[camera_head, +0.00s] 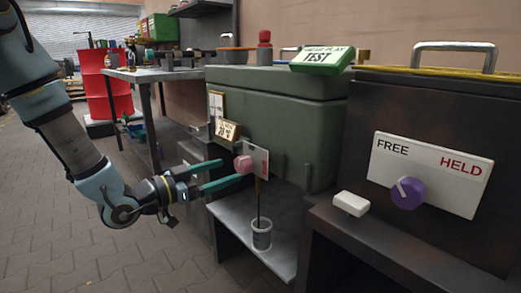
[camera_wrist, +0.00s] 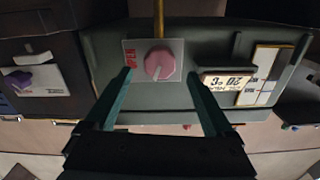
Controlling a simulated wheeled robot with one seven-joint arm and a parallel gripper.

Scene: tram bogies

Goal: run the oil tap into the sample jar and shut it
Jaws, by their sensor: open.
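The pink oil tap knob (camera_head: 243,164) sits on a white plate (camera_head: 263,162) on the front of the green tank (camera_head: 310,120). In the wrist view the knob (camera_wrist: 159,65) has a pale pointer mark and red lettering beside it. A brownish spout (camera_head: 258,186) is below the plate, and a thin dark line runs from it down to the sample jar (camera_head: 261,238), apparently oil. The jar is a small pale cup upright on the shelf; its fill level is unclear. My gripper (camera_head: 231,169) is open and empty, its teal fingers (camera_wrist: 160,73) on either side of the knob, not visibly touching it.
The grey shelf (camera_head: 232,214) under the tap is otherwise bare. At right, a dark cabinet carries a FREE/HELD plate with a purple knob (camera_head: 408,193) and a white block (camera_head: 350,203). A green TEST box (camera_head: 322,60) lies on the tank. Small cards (camera_head: 227,131) hang left of the tap.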

